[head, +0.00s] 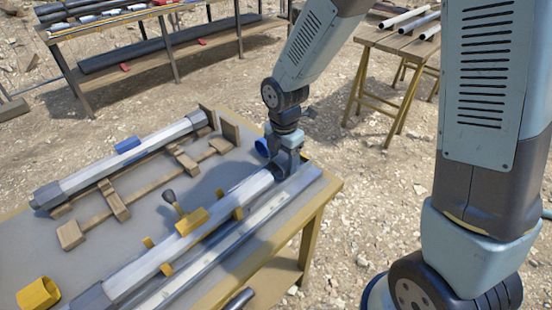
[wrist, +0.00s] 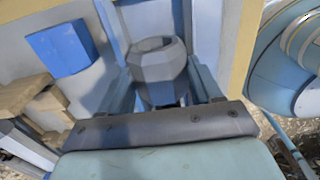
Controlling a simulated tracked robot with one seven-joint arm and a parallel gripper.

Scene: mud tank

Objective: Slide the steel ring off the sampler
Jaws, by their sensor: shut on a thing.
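The sampler, a long pale faceted tube (head: 165,255), lies slantwise on the table in the head view, with a yellow clamp (head: 191,221) around its middle. My gripper (head: 288,158) is at its far right end, pointing down. In the wrist view my gripper (wrist: 160,84) is shut on a grey faceted piece, which I take for the steel ring (wrist: 157,62). A grey-blue tube shows just beyond it. In the head view my gripper hides the ring. I cannot tell whether the ring is still around the sampler's end.
Grey rails lie beside the sampler. Gravel lies beyond the table's right edge.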

